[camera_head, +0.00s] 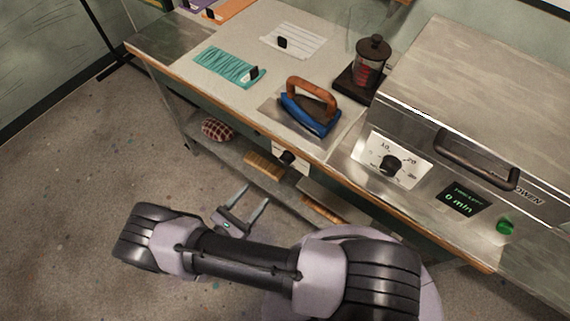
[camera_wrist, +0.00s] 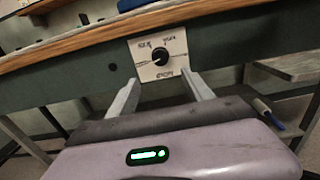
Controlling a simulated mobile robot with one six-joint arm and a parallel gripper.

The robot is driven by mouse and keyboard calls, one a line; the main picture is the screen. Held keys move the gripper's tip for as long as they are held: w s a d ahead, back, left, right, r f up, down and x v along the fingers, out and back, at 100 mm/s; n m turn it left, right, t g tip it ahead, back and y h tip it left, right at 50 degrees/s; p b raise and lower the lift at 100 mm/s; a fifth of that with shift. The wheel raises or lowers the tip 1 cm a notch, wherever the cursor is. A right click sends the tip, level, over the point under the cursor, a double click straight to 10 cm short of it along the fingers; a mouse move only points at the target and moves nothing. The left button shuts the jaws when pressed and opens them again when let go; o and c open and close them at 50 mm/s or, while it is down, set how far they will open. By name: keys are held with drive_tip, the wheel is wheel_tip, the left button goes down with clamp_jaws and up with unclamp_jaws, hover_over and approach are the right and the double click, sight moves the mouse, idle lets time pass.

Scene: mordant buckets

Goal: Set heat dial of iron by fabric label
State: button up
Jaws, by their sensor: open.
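The blue iron (camera_head: 311,117) with a brown handle rests on a metal plate on the bench top. Below it, on the bench front, is a white plate with a black heat dial (camera_head: 287,157). The dial also shows in the wrist view (camera_wrist: 160,56); a pale pointer mark seems to face left, and the small lettering around it is hard to read. A teal cloth (camera_head: 222,66) and a white cloth (camera_head: 301,40) lie on the bench, each with a small dark tag. My gripper (camera_head: 255,194) is open and empty, short of the dial, with its fingers (camera_wrist: 160,86) either side below it.
A steel oven-like machine (camera_head: 480,110) with its own dial (camera_head: 391,165) and display (camera_head: 461,200) stands at right. A dark-lidded jar (camera_head: 371,62) is behind the iron. A lower shelf (camera_head: 230,150) holds a checked bundle (camera_head: 217,129). The floor at left is clear.

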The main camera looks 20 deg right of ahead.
sight(284, 162)
drive_tip(key=b+x, duration=0.1)
drive_tip(key=x, duration=1.3)
drive_tip(key=shift+w+d+b, duration=0.15)
drive_tip(key=shift+d+b, duration=0.1)
drive_tip(key=shift+b, duration=0.05)
clamp_jaws()
